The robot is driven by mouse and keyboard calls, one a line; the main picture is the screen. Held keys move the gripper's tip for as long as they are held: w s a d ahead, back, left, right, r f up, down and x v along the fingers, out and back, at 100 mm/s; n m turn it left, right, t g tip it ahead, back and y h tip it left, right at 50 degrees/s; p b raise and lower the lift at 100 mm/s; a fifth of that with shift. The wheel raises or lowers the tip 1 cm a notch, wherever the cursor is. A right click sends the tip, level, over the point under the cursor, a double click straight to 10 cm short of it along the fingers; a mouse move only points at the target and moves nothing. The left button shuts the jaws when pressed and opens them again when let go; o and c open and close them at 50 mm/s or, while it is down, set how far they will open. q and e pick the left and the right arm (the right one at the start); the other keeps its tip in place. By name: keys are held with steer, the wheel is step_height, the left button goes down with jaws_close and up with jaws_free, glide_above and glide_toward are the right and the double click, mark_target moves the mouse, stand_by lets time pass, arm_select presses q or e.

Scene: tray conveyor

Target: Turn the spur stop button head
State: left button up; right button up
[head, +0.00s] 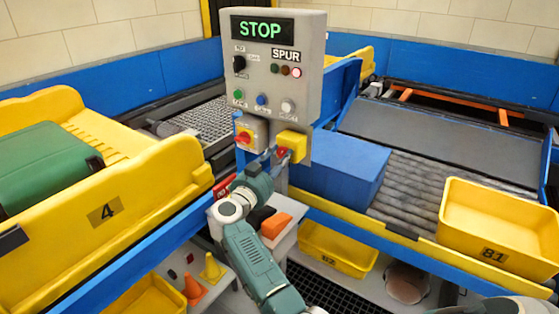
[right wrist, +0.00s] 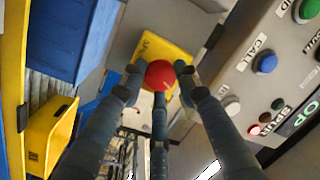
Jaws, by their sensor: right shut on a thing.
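The spur stop button is a red round head on a yellow box (head: 292,142) at the lower right of the grey control panel (head: 312,70). In the right wrist view the red button head (right wrist: 160,75) sits in front of its yellow plate (right wrist: 153,48). My right gripper (head: 280,154) reaches up to it from below. In the right wrist view its fingers (right wrist: 158,77) are shut around the head, touching its sides. My left gripper is not in view.
The panel display (head: 262,28) reads STOP. A red and yellow rotary switch (head: 245,137) sits just left of the stop box. A blue box (head: 340,170) stands close on the right, on the conveyor. A small table with an orange block (head: 275,225) lies below my arm.

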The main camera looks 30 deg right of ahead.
steer(key=shift+f+m+b, duration=0.1)
steer(key=shift+m+b, duration=0.45)
steer(key=shift+m, duration=0.65)
steer(key=shift+a, duration=0.1)
steer(key=o, duration=1.2)
steer(key=shift+w, duration=0.1)
